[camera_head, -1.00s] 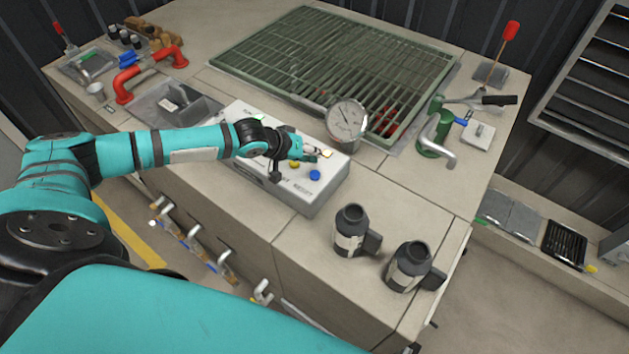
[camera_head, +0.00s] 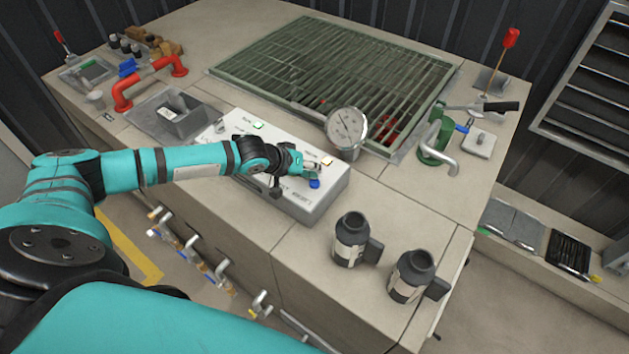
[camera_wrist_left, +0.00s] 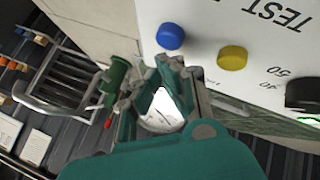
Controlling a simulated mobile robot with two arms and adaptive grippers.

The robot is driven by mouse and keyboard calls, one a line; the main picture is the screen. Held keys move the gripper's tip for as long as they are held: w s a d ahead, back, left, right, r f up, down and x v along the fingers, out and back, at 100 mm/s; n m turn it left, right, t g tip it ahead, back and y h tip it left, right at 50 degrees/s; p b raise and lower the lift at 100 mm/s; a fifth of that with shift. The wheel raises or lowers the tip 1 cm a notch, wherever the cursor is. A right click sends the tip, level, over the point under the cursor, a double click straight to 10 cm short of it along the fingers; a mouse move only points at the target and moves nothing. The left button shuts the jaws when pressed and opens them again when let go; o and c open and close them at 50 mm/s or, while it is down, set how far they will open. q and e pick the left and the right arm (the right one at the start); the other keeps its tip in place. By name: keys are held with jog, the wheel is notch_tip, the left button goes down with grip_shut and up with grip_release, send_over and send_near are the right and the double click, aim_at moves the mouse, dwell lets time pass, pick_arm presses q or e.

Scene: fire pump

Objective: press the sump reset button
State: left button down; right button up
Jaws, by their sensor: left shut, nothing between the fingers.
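A light grey control box (camera_head: 321,197) stands on the counter, with printed lettering along its front part that includes "RESET". A blue button (camera_head: 315,183) is on its top near the right end. The blue button (camera_wrist_left: 170,37) and a yellow button (camera_wrist_left: 232,58) show clear of the fingers in the left wrist view, with "TEST" printed near them. My left gripper (camera_head: 316,169) is shut and empty, just beside and behind the blue button in the head view; contact cannot be told. The yellow button is hidden behind my gripper in the head view. My right gripper is not in view.
A round gauge (camera_head: 346,128) stands close behind the box's right end. A green lamp (camera_head: 258,125) and an amber lamp (camera_head: 327,161) are on the box. A green grating (camera_head: 333,75) lies behind.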

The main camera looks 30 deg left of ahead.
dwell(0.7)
pick_arm(q)
jog(key=shift+f, duration=0.1)
jog(key=shift+f, duration=0.3)
jog(key=shift+f, duration=0.6)
dwell(0.6)
jog(key=shift+r, duration=0.1)
jog(key=shift+r+p, duration=0.9)
jog(key=shift+p, duration=0.05)
